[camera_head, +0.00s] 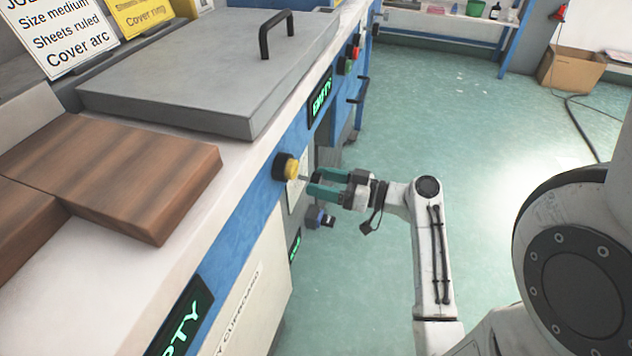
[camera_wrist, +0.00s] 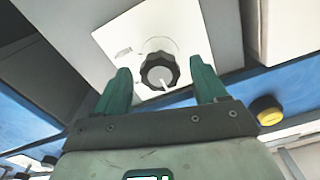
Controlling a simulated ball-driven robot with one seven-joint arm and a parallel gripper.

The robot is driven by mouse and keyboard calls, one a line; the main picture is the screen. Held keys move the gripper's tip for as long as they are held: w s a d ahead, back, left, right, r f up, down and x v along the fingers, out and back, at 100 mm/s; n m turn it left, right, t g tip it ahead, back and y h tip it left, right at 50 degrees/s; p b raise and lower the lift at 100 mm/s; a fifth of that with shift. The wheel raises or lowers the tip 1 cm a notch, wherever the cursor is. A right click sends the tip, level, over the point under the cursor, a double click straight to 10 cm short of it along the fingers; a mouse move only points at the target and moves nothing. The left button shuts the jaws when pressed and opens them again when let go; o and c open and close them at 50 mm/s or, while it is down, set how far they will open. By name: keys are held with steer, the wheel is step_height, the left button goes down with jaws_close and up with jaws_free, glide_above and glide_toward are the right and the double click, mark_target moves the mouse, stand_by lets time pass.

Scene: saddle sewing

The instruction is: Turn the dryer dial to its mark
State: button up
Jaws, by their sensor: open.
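The dryer dial (camera_wrist: 160,72) shows in the wrist view as a black ribbed knob with a grey face. Its white pointer line points down and slightly right in the picture. It sits on a white plate (camera_wrist: 188,28) with a faint arc around the knob and a small, unreadable label to its upper left. My gripper (camera_head: 308,182) is open, with its green fingers pointing at the panel below the counter. In the wrist view, the fingertips lie on either side of the dial, with visible gaps. I cannot tell the remaining depth. The dial is not clear in the head view.
A yellow button (camera_head: 290,168) on a black base juts from the blue front, close by my fingers; it also shows in the wrist view (camera_wrist: 267,112). A dark knob-like part (camera_head: 320,217) sits below my gripper. The green floor (camera_head: 440,120) to the right is largely clear.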

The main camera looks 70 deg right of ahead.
steer(key=shift+w+a, duration=0.1)
steer(key=shift+w, duration=0.9)
steer(key=c, duration=1.1)
